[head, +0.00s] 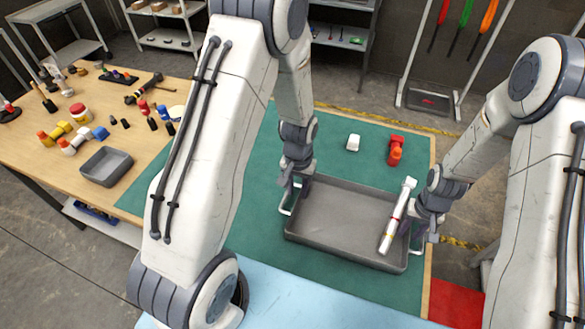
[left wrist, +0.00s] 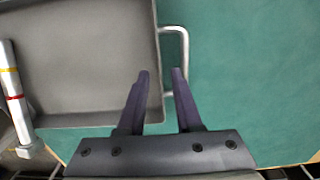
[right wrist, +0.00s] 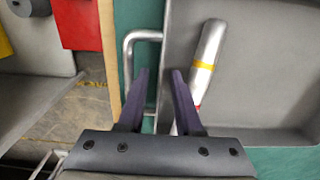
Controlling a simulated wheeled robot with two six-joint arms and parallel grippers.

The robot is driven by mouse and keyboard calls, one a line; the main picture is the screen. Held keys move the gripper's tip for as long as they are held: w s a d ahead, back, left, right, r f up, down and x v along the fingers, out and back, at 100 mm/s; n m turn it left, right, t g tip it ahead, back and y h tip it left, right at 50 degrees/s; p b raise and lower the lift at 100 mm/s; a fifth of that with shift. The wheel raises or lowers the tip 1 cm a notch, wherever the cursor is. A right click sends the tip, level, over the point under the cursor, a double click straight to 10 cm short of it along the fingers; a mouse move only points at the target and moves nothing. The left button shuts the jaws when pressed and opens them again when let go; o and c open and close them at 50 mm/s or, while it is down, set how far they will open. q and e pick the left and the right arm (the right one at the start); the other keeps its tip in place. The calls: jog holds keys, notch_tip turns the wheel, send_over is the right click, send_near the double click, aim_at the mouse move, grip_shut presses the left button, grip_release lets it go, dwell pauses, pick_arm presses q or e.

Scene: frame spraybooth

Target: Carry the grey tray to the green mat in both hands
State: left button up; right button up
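The large grey tray (head: 335,225) sits on the green mat (head: 265,190), near its front edge. A white tube (head: 393,226) with red and yellow bands lies in its right part and leans over the far rim. The tray has a metal loop handle on each side: the left handle (left wrist: 186,48) and the right handle (right wrist: 127,58). Whether the fingers touch either handle cannot be told.
A white item (head: 353,143) and a red-orange bottle (head: 396,150) stand on the mat behind the tray. A blue surface (head: 300,305) lies in front, a red one (head: 455,303) at right. A wooden table (head: 60,165) at left holds a small grey bin (head: 107,167) and tools.

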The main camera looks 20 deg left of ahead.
jog(key=shift+r, duration=0.15)
pick_arm(q)
notch_tip(320, 180, up, 8)
jog(key=shift+f, duration=0.2)
pick_arm(e)
notch_tip(320, 180, up, 12)
dwell(0.6)
